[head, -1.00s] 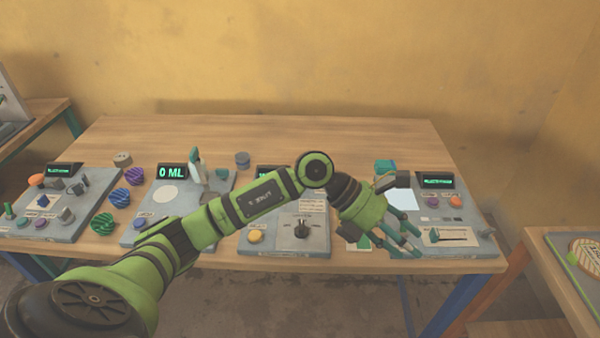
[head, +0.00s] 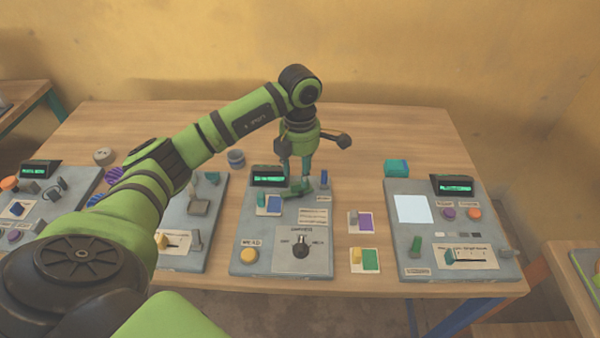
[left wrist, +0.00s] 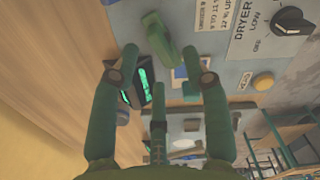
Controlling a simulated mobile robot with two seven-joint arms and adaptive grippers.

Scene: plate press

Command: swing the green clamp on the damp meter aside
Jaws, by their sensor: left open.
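The damp meter (head: 244,222) is the grey middle panel, with a green-lit display, a yellow button and a black dryer knob. Its green clamp (head: 301,188) sits below and right of the display, partly hidden by my fingers. In the left wrist view the clamp (left wrist: 160,40) is a green piece just beyond my fingertips. My left gripper (head: 295,172) points down over the clamp, open with nothing held. In the left wrist view the gripper (left wrist: 168,68) has its fingers spread, the clamp between and ahead of them; contact is not clear. My right gripper is not in view.
Sample cards with coloured blocks (head: 364,259) lie right of the meter. Another grey panel (head: 420,235) stands further right, others to the left. A grey round pot (head: 236,158) and a teal block (head: 396,168) stand behind. The table's back (head: 390,130) is mostly clear.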

